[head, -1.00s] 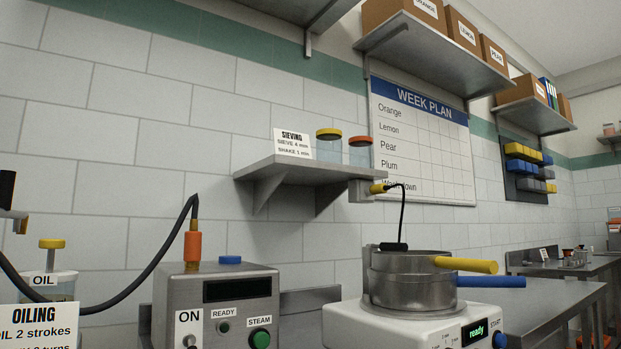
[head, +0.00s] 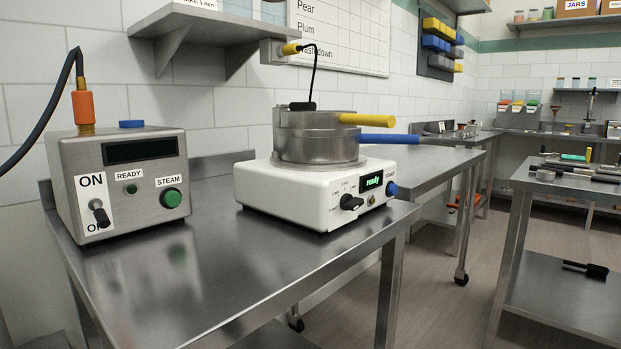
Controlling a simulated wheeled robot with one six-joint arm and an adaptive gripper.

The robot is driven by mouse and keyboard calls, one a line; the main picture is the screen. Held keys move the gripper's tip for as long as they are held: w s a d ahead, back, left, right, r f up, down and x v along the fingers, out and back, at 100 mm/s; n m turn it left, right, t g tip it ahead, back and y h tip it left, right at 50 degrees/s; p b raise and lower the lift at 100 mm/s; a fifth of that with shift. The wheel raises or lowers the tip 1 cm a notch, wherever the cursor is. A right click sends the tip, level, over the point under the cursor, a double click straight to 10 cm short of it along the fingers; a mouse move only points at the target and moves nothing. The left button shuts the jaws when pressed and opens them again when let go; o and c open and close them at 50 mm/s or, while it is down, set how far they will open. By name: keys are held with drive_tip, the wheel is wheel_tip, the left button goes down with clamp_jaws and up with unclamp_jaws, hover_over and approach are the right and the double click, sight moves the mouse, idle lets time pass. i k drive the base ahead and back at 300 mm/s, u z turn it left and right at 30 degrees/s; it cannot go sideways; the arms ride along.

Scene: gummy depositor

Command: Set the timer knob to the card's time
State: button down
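The black timer knob (head: 351,202) is on the front of a white shaker base (head: 285,198), with small time marks around it that are too small to read. The base's green display (head: 371,181) reads "ready", and a blue start button (head: 391,189) is to its right. A steel sieve pot (head: 318,138) with a yellow handle (head: 366,119) and a blue handle (head: 391,138) sits on top. The time card (head: 196,3) on the wall shelf is cut off at the top edge; only its bottom line shows. My gripper is not in view.
A steel steam box (head: 124,178) with an ON switch and green STEAM button stands left on the steel table (head: 215,262), a black hose (head: 55,117) rising from it. The table front is clear. Another steel table (head: 560,298) stands at right, with open floor between.

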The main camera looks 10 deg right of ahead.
sight(347, 203)
drive_tip(key=z, duration=1)
drive_tip(key=k, duration=1)
drive_tip(key=u, duration=0.95)
drive_tip(key=i, duration=0.5)
